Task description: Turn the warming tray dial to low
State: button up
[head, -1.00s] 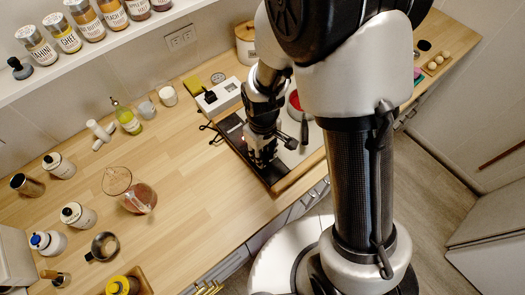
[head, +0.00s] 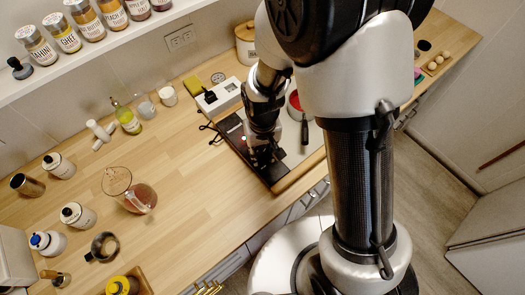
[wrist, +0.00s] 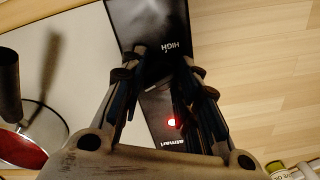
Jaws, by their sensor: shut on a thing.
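The warming tray (wrist: 72,60) has a pale top and a black control strip (wrist: 150,18) along one side. In the wrist view the strip shows the word HIGH, part of another word and a lit red light (wrist: 173,122). My gripper (wrist: 163,62) points down at the strip, its fingers on both sides of the dial's place near HIGH. It is shut on the dial, which is mostly hidden in the dark between the fingers; its pointer cannot be read. In the head view my gripper (head: 264,160) is over the strip's near end, and the tray (head: 306,152) is partly behind my arm.
A red-lined pan (head: 294,103) with a dark handle sits on the tray. A white box (head: 218,97) and a dark cable are behind it. A glass jug (head: 130,190) stands to the left on the wooden counter, with clear counter between. The counter's front edge is close.

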aim_at(262, 154)
jog(key=o, duration=1.1)
notch_tip(262, 154, up, 12)
dwell(0.6)
